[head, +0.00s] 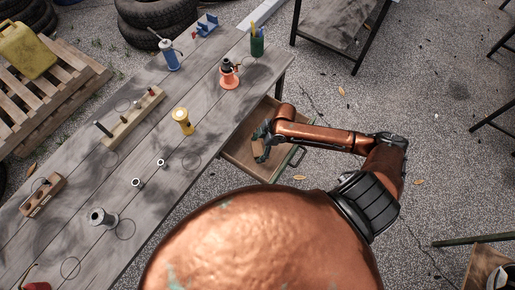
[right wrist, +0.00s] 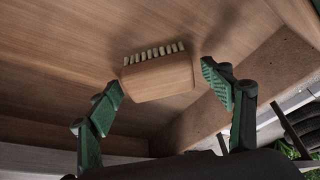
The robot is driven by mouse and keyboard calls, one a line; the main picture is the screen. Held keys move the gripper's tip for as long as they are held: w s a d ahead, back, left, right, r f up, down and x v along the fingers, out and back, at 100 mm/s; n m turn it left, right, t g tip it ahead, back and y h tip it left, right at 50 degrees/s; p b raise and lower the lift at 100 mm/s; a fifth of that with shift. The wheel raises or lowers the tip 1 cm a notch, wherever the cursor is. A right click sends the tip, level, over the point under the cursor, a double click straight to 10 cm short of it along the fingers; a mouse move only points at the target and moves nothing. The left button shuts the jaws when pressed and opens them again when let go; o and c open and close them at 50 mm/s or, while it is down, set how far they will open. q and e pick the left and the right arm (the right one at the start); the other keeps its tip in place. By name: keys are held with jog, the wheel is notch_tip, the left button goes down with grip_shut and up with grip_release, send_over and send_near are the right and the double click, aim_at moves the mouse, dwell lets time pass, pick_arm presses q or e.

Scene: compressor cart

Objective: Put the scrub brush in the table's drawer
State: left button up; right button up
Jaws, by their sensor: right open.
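The scrub brush (right wrist: 158,77), a pale wooden block with a row of light bristles, is inside the open drawer (right wrist: 60,60) in the right wrist view. My right gripper (right wrist: 164,88) is open, with one green-padded finger on each side of the brush and a gap at the right finger. Whether the left finger touches it is hard to tell. In the head view the drawer (head: 236,152) is pulled out from the table's right side, and my right gripper (head: 262,140) reaches down into it. My left gripper is not in view.
The grey plank table (head: 150,185) carries a yellow flashlight-like item (head: 182,120), a blue oil can (head: 169,56), a red item (head: 228,74), a green cup (head: 257,42), a wooden block (head: 133,118) and metal rings. A pallet (head: 50,90) and tyres (head: 155,15) stand beyond.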

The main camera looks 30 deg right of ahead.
jog(key=p+v, duration=0.2)
jog(key=v, duration=1)
